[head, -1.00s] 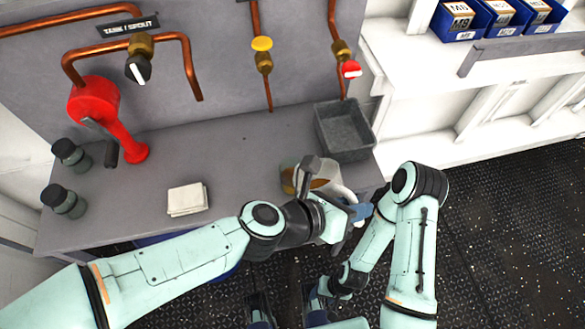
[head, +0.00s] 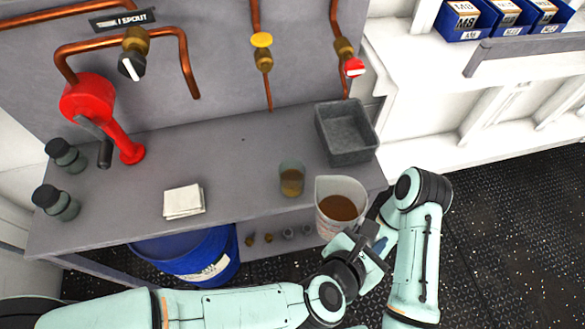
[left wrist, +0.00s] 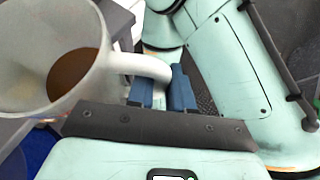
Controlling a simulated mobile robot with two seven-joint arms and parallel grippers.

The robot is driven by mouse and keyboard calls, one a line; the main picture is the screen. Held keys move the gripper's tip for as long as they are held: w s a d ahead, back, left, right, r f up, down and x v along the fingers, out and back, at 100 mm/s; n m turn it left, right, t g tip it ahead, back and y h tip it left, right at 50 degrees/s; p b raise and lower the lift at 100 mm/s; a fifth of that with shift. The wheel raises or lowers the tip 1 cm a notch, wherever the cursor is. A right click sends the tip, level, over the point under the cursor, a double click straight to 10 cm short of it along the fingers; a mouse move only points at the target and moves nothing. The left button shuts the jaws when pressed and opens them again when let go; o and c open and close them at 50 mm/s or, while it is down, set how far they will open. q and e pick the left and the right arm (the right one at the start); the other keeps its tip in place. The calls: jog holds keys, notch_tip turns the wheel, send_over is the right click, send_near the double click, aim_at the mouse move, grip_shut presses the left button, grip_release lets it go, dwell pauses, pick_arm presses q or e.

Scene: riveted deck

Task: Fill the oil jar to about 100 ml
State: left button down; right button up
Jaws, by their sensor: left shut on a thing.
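The oil jar (head: 291,180) is a small clear glass on the grey bench, partly filled with brown oil. A larger pale translucent measuring jug (head: 332,220) holds brown oil and is roughly upright, to the right of the jar and apart from it, at the bench's front edge. My left gripper (head: 366,244) is shut on the jug's handle. In the left wrist view the handle runs between the blue finger pads (left wrist: 165,90), with the oil surface inside the jug (left wrist: 62,112). I cannot read the jar's level marks. My right gripper is not in view.
A grey open bin (head: 346,150) stands behind the jug. A folded white cloth (head: 184,201), a red hand pump (head: 100,112) and two dark-capped jars (head: 57,202) are to the left. A blue drum (head: 190,258) sits under the bench. The middle of the bench is clear.

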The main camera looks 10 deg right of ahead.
pick_arm(q)
jog(key=shift+s+d+f, duration=0.1)
dwell(0.4)
notch_tip(320, 180, up, 5)
jog(key=p, duration=0.4)
jog(key=shift+p, duration=0.4)
